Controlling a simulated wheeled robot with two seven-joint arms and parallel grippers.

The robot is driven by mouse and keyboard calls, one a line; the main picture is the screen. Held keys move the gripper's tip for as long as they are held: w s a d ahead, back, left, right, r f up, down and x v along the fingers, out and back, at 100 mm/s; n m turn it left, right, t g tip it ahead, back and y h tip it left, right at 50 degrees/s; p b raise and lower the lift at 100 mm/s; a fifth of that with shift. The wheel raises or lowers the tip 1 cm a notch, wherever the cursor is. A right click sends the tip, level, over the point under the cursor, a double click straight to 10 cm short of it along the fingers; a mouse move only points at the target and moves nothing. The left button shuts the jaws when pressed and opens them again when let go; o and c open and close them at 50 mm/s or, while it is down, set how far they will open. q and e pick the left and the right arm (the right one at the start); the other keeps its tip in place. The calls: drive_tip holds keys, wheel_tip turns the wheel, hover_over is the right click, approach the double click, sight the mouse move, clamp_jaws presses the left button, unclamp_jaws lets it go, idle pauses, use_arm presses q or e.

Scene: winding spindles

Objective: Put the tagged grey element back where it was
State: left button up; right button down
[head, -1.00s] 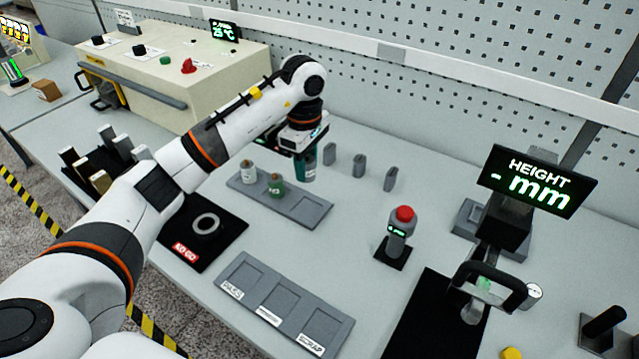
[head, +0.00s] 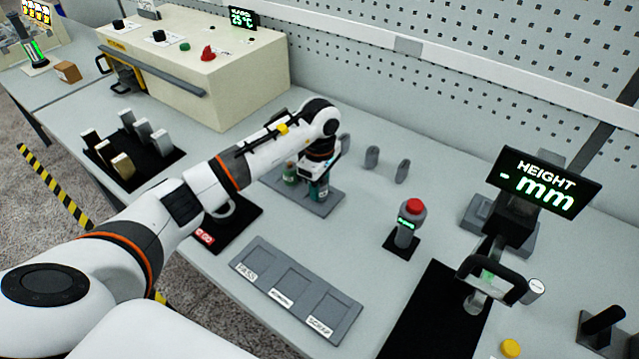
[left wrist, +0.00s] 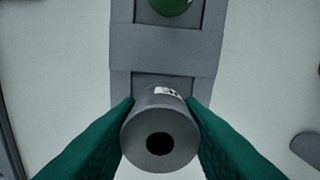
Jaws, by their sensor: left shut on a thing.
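The tagged grey element (left wrist: 160,136) is a grey cylinder with a dark central hole and a white tag. My left gripper (left wrist: 159,112) is shut on it, with a green finger on each side. In the head view my left gripper (head: 318,190) is low over the right part of the grey slotted tray (head: 334,197). In the left wrist view the element is over a pocket of that tray (left wrist: 122,50). I cannot tell whether it touches the pocket floor. A green element (head: 290,173) stands in the neighbouring pocket. My right gripper is not in view.
Grey pieces (head: 372,157) stand behind the tray. A three-pocket labelled tray (head: 296,290) lies empty in front. A red-button post (head: 408,222) and the height gauge (head: 490,265) stand to the right. A black mat with a ring (head: 225,215) lies partly behind my arm.

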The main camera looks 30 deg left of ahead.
use_arm(q)
drive_tip(key=shift+f, duration=0.2)
drive_tip(key=o, duration=1)
drive_tip(key=shift+r, duration=0.1)
drive_tip(key=shift+r, duration=0.2)
drive_tip(key=shift+w+r, duration=0.1)
drive_tip(key=shift+r, duration=0.15)
wheel_tip(320, 180, up, 11)
drive_tip(key=b, duration=0.2)
drive_tip(key=shift+r+b, duration=0.2)
drive_tip(key=shift+b, duration=0.2)
